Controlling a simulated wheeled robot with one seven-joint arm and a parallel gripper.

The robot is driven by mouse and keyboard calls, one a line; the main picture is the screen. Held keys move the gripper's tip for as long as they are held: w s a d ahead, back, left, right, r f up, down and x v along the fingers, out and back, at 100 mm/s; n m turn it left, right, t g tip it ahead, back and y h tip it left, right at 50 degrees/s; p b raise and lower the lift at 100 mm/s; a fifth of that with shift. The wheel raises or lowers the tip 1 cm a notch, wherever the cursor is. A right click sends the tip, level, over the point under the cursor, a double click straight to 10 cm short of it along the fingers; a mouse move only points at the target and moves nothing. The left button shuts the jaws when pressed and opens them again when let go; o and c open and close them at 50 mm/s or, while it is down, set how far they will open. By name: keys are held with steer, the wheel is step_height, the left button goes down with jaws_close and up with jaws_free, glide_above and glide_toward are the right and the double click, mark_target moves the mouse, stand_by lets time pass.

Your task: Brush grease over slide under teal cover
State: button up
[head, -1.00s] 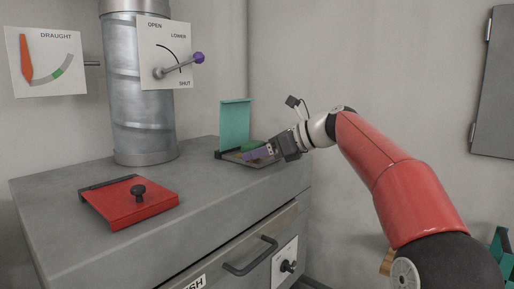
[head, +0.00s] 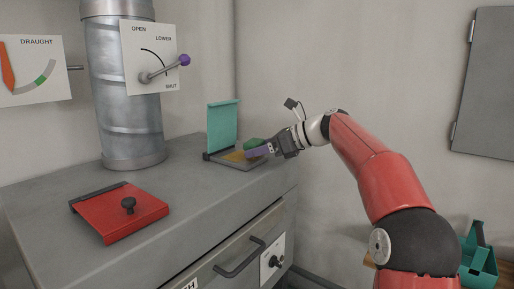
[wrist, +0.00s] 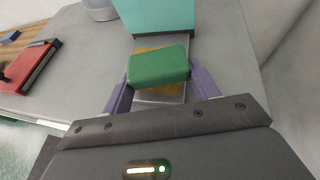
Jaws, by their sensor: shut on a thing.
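The teal cover (head: 222,125) stands upright, hinged open at the back of the grey bench top; its lower part shows in the wrist view (wrist: 155,14). In front of it lies a flat slide with a yellowish patch (head: 235,156), also partly seen in the wrist view (wrist: 160,97). My gripper (head: 262,149) has purple fingers shut on a green rounded block (wrist: 158,67), held over the slide. The block shows behind the fingers in the head view (head: 253,142). It hides part of the slide. I cannot tell whether it touches the surface.
A red cover (head: 118,212) with a black knob lies shut at the front left of the bench. A metal pipe (head: 130,130) with a lever plate (head: 150,60) rises behind it. A drawer handle (head: 240,258) juts from the bench front. A teal holder (head: 480,265) is at lower right.

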mark_target(244, 166)
steer(key=shift+s+a+f+b, duration=0.1)
steer(key=shift+s+a+b, duration=0.35)
steer(key=shift+s+a, duration=0.3)
steer(key=shift+s+a+b, duration=0.25)
steer(key=shift+s+a, duration=0.45)
steer(key=shift+s, duration=0.3)
steer(key=shift+s+a+b, duration=0.2)
steer(key=shift+s+a, duration=0.5)
steer(key=shift+s, duration=0.3)
step_height(244, 166, up, 3)
steer(key=shift+r+p, duration=0.15)
steer(key=shift+p, duration=0.9)
steer(key=shift+r, duration=1.5)
steer(key=shift+r, duration=0.1)
steer(key=shift+r, duration=1.4)
